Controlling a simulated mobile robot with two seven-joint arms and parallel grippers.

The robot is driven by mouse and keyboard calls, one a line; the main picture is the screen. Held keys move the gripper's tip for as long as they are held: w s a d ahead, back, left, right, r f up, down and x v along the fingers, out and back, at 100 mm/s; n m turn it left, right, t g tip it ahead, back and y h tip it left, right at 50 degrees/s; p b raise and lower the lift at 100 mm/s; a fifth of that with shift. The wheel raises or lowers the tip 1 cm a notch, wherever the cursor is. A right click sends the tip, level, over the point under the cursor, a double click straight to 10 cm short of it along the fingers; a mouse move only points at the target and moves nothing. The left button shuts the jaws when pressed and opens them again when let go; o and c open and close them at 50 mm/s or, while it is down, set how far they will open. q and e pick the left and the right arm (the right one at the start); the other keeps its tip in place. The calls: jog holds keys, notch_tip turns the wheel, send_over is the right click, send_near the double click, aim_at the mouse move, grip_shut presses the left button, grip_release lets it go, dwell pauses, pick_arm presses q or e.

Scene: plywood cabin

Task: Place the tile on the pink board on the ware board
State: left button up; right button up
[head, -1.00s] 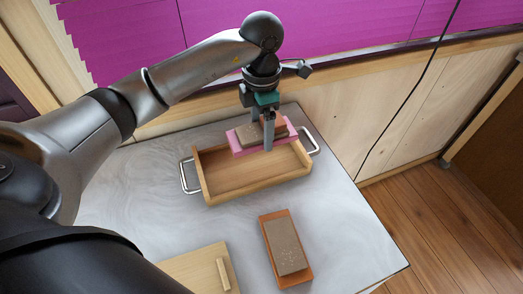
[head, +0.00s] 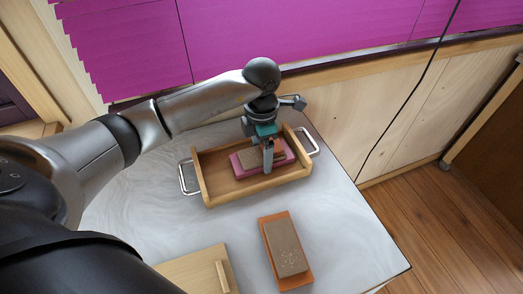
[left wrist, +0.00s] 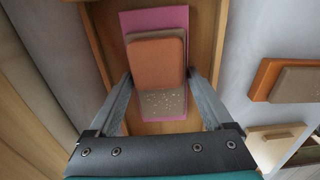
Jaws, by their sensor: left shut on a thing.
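The tile (head: 249,156) is brown and speckled with an orange part at one end; it also shows in the left wrist view (left wrist: 158,64). It lies on the pink board (head: 241,169), whose pink end shows in the left wrist view (left wrist: 155,18). The ware board looks to be the wooden tray with metal handles (head: 204,183). My left gripper (head: 268,170) is shut on the tile, a finger at each side. Tile and pink board are inside the tray's walls; I cannot tell whether they touch its floor. My right gripper is out of view.
A second brown tile (head: 286,248) on an orange board (head: 296,284) lies on the grey table (head: 345,230). A wooden panel with a bar (head: 195,268) lies at the front left. The wall stands close behind the tray.

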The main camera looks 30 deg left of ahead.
aim_at(261, 154)
pick_arm(q)
jog(key=o, duration=1.4)
notch_tip(261, 154, up, 12)
jog(key=shift+r+p, duration=0.15)
jog(key=shift+p, duration=0.2)
jog(key=shift+s, duration=0.1)
